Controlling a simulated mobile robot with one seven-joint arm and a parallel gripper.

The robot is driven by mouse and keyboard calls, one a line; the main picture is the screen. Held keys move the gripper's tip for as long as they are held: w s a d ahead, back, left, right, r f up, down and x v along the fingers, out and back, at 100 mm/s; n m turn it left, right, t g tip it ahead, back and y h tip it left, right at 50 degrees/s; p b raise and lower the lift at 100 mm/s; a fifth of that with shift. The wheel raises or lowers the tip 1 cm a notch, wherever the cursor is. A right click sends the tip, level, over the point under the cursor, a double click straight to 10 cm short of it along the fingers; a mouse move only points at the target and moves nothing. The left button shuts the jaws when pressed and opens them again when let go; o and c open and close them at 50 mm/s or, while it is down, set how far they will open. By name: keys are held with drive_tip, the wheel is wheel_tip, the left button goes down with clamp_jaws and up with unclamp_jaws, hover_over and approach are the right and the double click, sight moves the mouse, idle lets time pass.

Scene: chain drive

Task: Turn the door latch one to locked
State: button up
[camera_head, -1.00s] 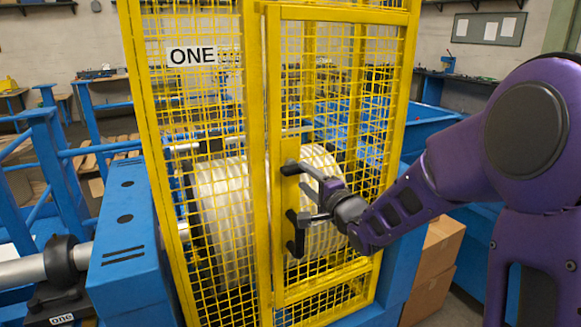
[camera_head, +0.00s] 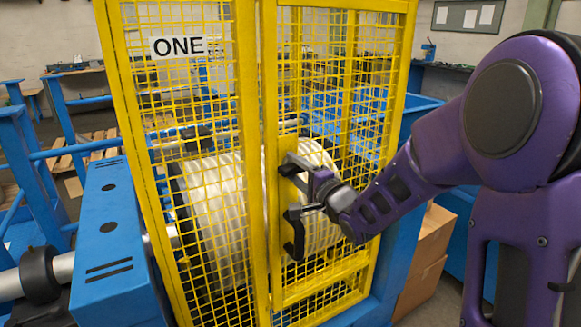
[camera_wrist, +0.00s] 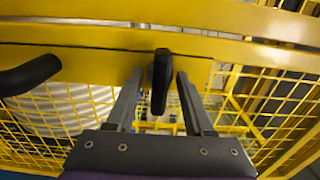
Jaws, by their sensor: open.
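The yellow mesh guard door (camera_head: 270,120) is shut, with a sign reading ONE (camera_head: 177,46) on the panel to its left. A black latch (camera_head: 289,166) sits on the door's yellow plate, above a black curved pull handle (camera_head: 296,240). My gripper (camera_head: 302,190) is open at the plate. In the wrist view, the black latch lever (camera_wrist: 160,80) stands between my two open fingers (camera_wrist: 160,92), with a small gap to each side. The curved handle (camera_wrist: 30,75) shows at the left there. The latch's exact angle is hard to tell in the head view.
Behind the mesh is a large pale drum (camera_head: 215,195). A blue housing (camera_head: 108,245) with a shaft stands left of the cage. Cardboard boxes (camera_head: 425,260) and blue structures lie to the right, behind my arm.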

idle(0.3)
clamp_jaws()
drive_tip(key=shift+n, duration=0.3)
drive_tip(key=n+b, duration=0.2)
drive_tip(key=n, duration=0.1)
drive_tip(key=shift+f+n+b, duration=0.15)
drive_tip(key=shift+n+b, duration=0.15)
drive_tip(key=shift+b, duration=0.05)
drive_tip(key=n+b, duration=0.3)
drive_tip(key=n, duration=0.2)
drive_tip(key=n+b, duration=0.2)
drive_tip(key=n, duration=0.3)
drive_tip(key=shift+b, duration=0.4)
drive_tip(key=shift+n+b, duration=0.35)
drive_tip(key=shift+n, duration=1.45)
